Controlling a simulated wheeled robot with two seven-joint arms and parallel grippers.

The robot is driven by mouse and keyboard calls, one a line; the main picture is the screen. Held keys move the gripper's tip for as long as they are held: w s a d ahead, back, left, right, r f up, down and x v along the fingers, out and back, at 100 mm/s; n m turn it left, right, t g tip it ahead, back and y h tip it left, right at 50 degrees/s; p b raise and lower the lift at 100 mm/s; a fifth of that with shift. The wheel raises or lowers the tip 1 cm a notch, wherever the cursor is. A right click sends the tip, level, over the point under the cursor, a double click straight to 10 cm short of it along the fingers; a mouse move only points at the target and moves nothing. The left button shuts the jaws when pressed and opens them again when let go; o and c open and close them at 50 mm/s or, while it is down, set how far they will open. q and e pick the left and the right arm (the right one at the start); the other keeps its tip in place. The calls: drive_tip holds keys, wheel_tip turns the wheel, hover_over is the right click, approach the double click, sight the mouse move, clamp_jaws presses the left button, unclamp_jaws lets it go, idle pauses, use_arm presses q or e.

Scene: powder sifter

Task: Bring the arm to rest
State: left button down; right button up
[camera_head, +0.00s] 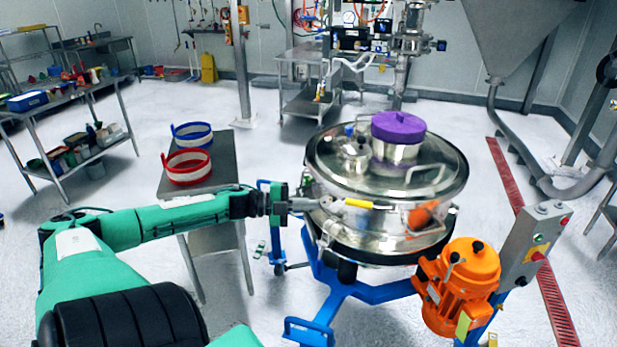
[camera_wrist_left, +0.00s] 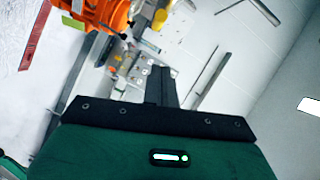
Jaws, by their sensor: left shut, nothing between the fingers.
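My left arm is green and reaches in from the left in the head view. Its gripper (camera_head: 296,204) is shut and empty, at the left side of the round steel sifter (camera_head: 328,228). I cannot tell whether the fingers touch the sifter. A yellow-handled clamp (camera_head: 358,203) sits on the sifter's side just right of the fingertips. In the left wrist view the dark shut fingers of the gripper (camera_wrist_left: 161,75) point away from the wrist. My right gripper is not in view.
The sifter has a purple lid (camera_head: 398,126), an orange motor (camera_head: 462,285) and a blue frame (camera_head: 345,290). A control box (camera_head: 535,245) stands at right. A small table (camera_head: 222,160) holds a blue-rimmed ring (camera_head: 192,134) and a red-rimmed ring (camera_head: 187,167).

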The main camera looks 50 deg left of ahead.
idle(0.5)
use_arm(q)
drive_tip(key=s+a+f+n+t+y, duration=0.1)
drive_tip(key=s+a+f+n+y, duration=0.25)
drive_tip(key=f, duration=0.65)
drive_tip(key=s+a+f+n+y, duration=0.2)
drive_tip(key=a+f+n+y, duration=0.25)
drive_tip(key=f, duration=0.55)
drive_tip(key=s+d+f+n+g+y, duration=0.15)
drive_tip(key=s+f, duration=0.25)
drive_tip(key=f, duration=0.4)
drive_tip(key=s+f+n+g+y, duration=0.1)
drive_tip(key=s+f+n, duration=0.25)
drive_tip(key=f, duration=0.35)
drive_tip(key=s+d+f+n+g+y, duration=0.15)
drive_tip(key=s+f, duration=0.25)
drive_tip(key=f, duration=0.4)
drive_tip(key=s+d+f+n+g+h, duration=0.1)
drive_tip(key=s+d+f+n+g, duration=0.45)
drive_tip(key=s+d+f, duration=1.6)
drive_tip(key=s+d+f+g, duration=0.1)
drive_tip(key=s+d+g, duration=0.1)
drive_tip(key=d, duration=0.4)
drive_tip(key=s+d+f+m+g+h, duration=0.1)
drive_tip(key=s+d+f+g, duration=0.1)
drive_tip(key=s+d, duration=0.3)
drive_tip(key=shift+d, duration=0.35)
